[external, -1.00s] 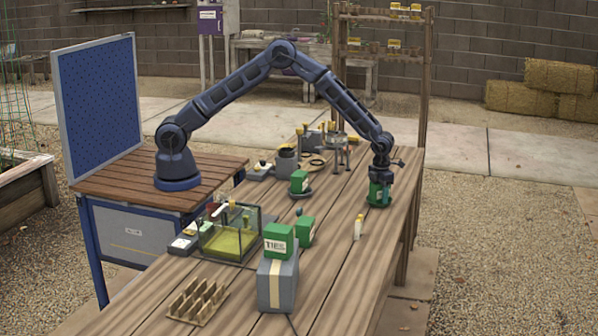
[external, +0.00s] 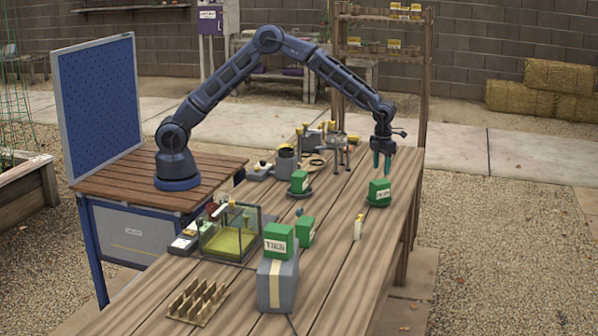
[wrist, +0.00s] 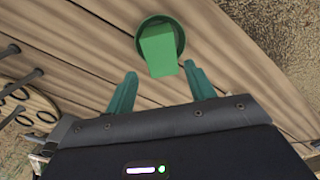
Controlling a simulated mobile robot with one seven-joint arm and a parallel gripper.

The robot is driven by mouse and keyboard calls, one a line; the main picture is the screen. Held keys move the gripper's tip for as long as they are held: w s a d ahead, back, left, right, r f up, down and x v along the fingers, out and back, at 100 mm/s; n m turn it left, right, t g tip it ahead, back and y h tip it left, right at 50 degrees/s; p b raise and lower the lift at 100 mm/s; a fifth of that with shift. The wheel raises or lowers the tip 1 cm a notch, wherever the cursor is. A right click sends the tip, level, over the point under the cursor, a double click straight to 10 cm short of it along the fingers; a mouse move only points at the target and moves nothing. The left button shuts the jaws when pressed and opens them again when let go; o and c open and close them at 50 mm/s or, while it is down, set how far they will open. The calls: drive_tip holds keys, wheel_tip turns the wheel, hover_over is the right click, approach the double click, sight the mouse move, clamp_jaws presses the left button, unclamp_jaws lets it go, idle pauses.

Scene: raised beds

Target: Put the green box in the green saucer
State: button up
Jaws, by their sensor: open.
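A green box (external: 379,192) with a white label stands at the right side of the wooden table. In the wrist view this green box (wrist: 158,50) sits inside the round green saucer (wrist: 179,32), whose rim shows around it. In the external view the saucer (external: 379,204) shows only as a thin edge under the box. My gripper (external: 382,172) is above the box, apart from it, with its teal fingers pointing down. In the wrist view my gripper (wrist: 158,85) has its fingers spread and nothing between them.
Other green boxes stand on the table: one on a dark saucer (external: 299,182), one on a grey block (external: 278,238), and one beside that block (external: 305,231). A small white bottle (external: 358,228) stands in front of the saucer. A glass tank (external: 230,234) is at left.

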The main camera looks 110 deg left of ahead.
drive_tip(key=shift+d+r, duration=0.1)
drive_tip(key=shift+r, duration=0.3)
drive_tip(key=s+d+r+n+t, duration=0.1)
drive_tip(key=s+d+r+n, duration=0.3)
drive_tip(key=s+r, duration=0.4)
drive_tip(key=s+d+r+n+y, duration=0.1)
drive_tip(key=s+d+r+n, duration=0.25)
drive_tip(key=s+r, duration=0.5)
drive_tip(key=s+d+r+n+t, duration=0.1)
drive_tip(key=s+d+r+n, duration=0.2)
drive_tip(key=s+r+n, duration=0.35)
drive_tip(key=s+d+r+n+t, duration=0.1)
drive_tip(key=s+n, duration=0.5)
drive_tip(key=s, duration=1.1)
drive_tip(key=s+d+r+n+t+h, duration=0.1)
drive_tip(key=s+d+n, duration=0.2)
drive_tip(key=s, duration=1.4)
drive_tip(key=n, duration=0.4)
drive_tip(key=shift+d+t, duration=0.2)
drive_tip(key=shift+t, duration=0.1)
